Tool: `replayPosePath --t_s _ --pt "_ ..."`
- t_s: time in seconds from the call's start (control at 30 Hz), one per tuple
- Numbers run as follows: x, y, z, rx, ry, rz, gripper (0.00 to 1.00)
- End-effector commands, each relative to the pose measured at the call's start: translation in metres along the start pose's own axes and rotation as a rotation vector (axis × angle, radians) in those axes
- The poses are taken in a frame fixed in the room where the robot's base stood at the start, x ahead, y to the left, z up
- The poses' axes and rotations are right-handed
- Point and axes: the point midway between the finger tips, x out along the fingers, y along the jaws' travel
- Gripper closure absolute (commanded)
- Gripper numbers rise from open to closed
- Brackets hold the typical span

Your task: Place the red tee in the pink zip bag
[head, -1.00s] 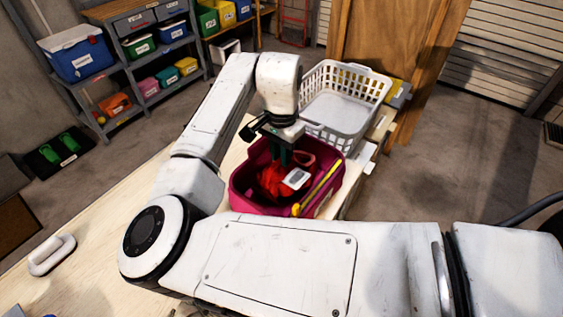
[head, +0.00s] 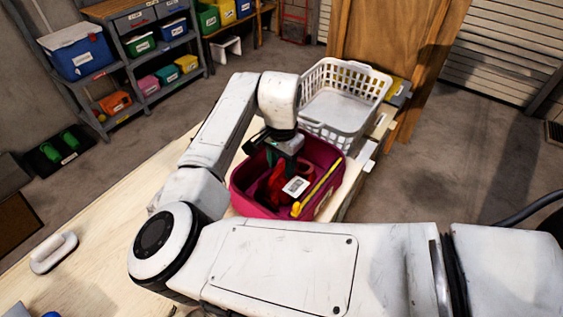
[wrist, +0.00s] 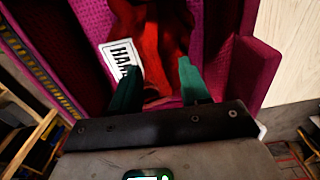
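The pink zip bag (head: 243,193) is a deep magenta open-topped container on the pale table; its inner wall also shows in the wrist view (wrist: 255,65). The red tee (head: 277,189) lies crumpled inside the bag, and it also shows in the wrist view (wrist: 150,30). My gripper (wrist: 159,62) points down into the bag at the tee. Its two green fingers stand apart, with red cloth beyond and between them. I see no clear pinch on the cloth. In the head view, my wrist hides part of the tee and the bag's far side.
A white card with dark letters (wrist: 120,58) lies beside the tee in the bag. A yellow strip (head: 318,188) runs along the bag's right side. A white laundry basket (head: 340,110) stands just behind the bag. A white handle-shaped object (head: 54,253) is on the table at left.

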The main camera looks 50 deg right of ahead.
Motion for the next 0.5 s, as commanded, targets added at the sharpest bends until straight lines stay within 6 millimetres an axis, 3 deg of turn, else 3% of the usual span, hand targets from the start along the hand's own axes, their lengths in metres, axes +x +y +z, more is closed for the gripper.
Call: replayPosePath --t_s 0.33,0.5 --pt "-0.006 0.0 0.0 0.0 0.0 -0.001 0.54" --pt "-0.032 0.0 -0.001 0.002 0.002 -0.003 0.54"
